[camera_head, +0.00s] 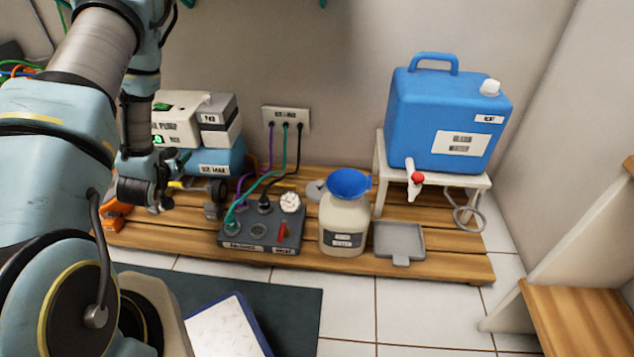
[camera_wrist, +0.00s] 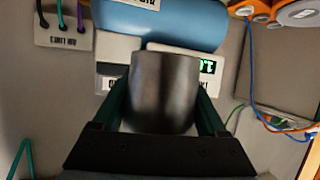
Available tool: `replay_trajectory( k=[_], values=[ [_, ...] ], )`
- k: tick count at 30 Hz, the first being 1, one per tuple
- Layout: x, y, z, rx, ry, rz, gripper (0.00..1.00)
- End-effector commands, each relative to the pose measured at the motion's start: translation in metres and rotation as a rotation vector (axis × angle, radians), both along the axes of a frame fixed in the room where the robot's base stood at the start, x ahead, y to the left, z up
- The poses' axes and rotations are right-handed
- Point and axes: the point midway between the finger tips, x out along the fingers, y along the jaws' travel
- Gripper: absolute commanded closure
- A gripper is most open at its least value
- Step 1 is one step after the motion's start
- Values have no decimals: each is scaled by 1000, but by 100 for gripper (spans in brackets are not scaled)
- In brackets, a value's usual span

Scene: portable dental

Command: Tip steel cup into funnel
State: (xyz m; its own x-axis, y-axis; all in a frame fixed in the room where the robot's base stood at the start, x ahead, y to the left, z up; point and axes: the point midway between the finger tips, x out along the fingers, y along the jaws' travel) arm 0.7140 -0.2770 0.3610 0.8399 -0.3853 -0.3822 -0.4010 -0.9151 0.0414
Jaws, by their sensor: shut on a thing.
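A dark grey steel cup (camera_wrist: 165,92) fills the middle of the wrist view. My gripper (camera_wrist: 166,100) is shut on it, with one finger along each side. What is inside the cup cannot be seen. In the head view my wrist is at the left, in front of the pump, and the cup cannot be made out clearly there. The blue funnel (camera_head: 348,183) sits in the mouth of a cream bottle (camera_head: 344,225), which stands upright on the wooden platform. My gripper is well to the left of the funnel, apart from it.
A grey control box (camera_head: 262,234) with hoses stands left of the bottle. A grey tray (camera_head: 399,240) lies right of it. A blue water tank (camera_head: 446,115) with a red-handled tap stands on a white stool (camera_head: 434,178). The white pump unit (camera_head: 181,116) is behind my wrist.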

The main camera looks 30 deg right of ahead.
Motion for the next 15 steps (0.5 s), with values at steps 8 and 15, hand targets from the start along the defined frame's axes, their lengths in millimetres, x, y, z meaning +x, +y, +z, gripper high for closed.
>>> replay_trajectory(
  k=[8,15],
  values=[
    [8,-103,2,1,-5,-315,85],
    [-6,-188,6,1,-4,-614,85]
  ],
)
